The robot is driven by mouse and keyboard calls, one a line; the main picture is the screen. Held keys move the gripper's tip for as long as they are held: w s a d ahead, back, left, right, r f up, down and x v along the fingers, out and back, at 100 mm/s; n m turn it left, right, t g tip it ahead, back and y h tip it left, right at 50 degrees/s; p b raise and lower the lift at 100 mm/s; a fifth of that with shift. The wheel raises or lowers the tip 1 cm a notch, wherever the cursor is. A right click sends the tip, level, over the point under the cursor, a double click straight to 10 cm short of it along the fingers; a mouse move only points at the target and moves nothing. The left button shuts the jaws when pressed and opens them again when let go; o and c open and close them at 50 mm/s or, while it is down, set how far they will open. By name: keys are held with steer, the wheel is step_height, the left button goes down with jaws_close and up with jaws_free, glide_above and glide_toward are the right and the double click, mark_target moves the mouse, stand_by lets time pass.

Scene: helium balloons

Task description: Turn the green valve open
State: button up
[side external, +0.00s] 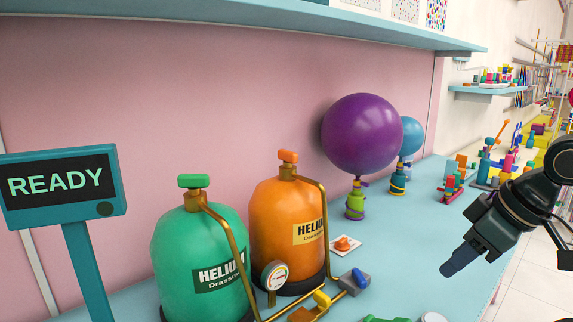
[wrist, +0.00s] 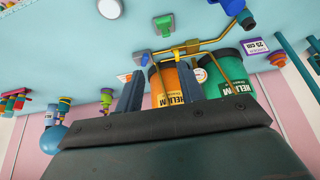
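The green valve (side external: 193,181) is a green handle on top of the green helium tank (side external: 200,250) in the side external view. The green tank also shows in the wrist view (wrist: 228,72), but its valve is not visible there. My gripper (side external: 452,268) is in the air at the right, well apart from the green tank and its valve. In the wrist view its two dark fingers (wrist: 161,72) stand apart with nothing held between them.
An orange helium tank (side external: 275,235) with an orange handle stands right of the green one. Brass pipes, a gauge (side external: 274,275) and a blue knob (side external: 355,280) are in front. A purple balloon (side external: 362,134) stands behind. A READY sign (side external: 60,184) is at left.

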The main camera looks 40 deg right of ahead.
steer(key=shift+o, duration=0.2)
steer(key=n+t+y, duration=0.6)
steer(key=n+y, duration=0.4)
steer(key=y, duration=0.4)
glide_toward(209, 183)
steer(key=shift+s+d+r, duration=0.1)
steer(key=shift+s+d, duration=0.35)
steer(key=shift+d, duration=0.05)
steer(key=shift+w+a, duration=0.1)
steer(key=shift+x, duration=6.75)
steer(key=shift+w, duration=0.1)
steer(key=shift+c, duration=0.4)
